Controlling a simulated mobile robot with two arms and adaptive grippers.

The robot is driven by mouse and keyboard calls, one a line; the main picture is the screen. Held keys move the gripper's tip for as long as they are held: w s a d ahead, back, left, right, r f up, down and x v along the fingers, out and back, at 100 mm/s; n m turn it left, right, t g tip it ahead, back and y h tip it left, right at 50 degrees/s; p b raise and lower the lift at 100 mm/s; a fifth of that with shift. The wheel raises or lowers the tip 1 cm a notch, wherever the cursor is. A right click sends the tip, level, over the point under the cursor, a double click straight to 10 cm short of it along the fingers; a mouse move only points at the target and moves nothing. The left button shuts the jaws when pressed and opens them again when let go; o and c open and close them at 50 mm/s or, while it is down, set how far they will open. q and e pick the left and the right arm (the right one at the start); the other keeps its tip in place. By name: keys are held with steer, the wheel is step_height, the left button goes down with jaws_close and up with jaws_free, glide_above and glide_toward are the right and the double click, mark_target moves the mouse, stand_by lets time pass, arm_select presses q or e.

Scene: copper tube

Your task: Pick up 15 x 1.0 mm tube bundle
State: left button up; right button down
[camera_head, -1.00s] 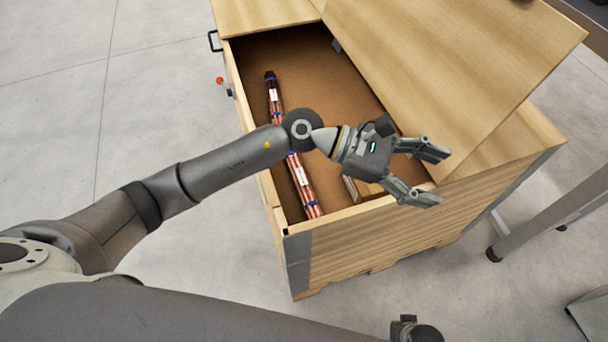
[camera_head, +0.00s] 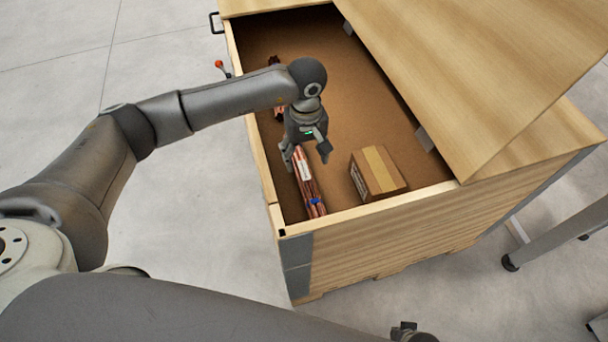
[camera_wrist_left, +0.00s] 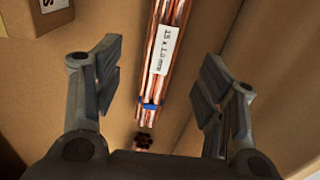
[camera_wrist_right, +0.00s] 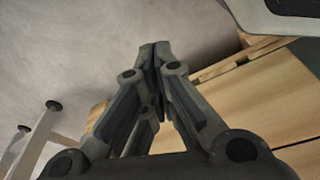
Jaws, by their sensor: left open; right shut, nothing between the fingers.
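The copper tube bundle (camera_head: 309,187) lies in the wooden crate (camera_head: 385,211) along its left wall, with blue bands and a white label. In the left wrist view the bundle (camera_wrist_left: 157,80) carries a label reading 15 x 1.0 mm. My left gripper (camera_head: 306,150) points down into the crate over the bundle. It is open, and in the left wrist view the bundle runs between its fingers (camera_wrist_left: 152,85), with no finger touching it. My right gripper (camera_wrist_right: 155,60) is shut and empty, outside the crate.
A cardboard box (camera_head: 379,173) stands on the crate floor right of the bundle. A wooden lid (camera_head: 470,70) covers the crate's right side. The crate floor beyond the box is bare. A grey table leg (camera_head: 555,230) stands at the right.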

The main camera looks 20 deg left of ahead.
mark_target(304, 170)
arm_select(q)
step_height(304, 170, down, 8)
steer(key=shift+s+a+r, duration=0.1)
steer(key=shift+a+r, duration=0.05)
steer(key=shift+r, duration=0.15)
jaws_close()
stand_by(0.4)
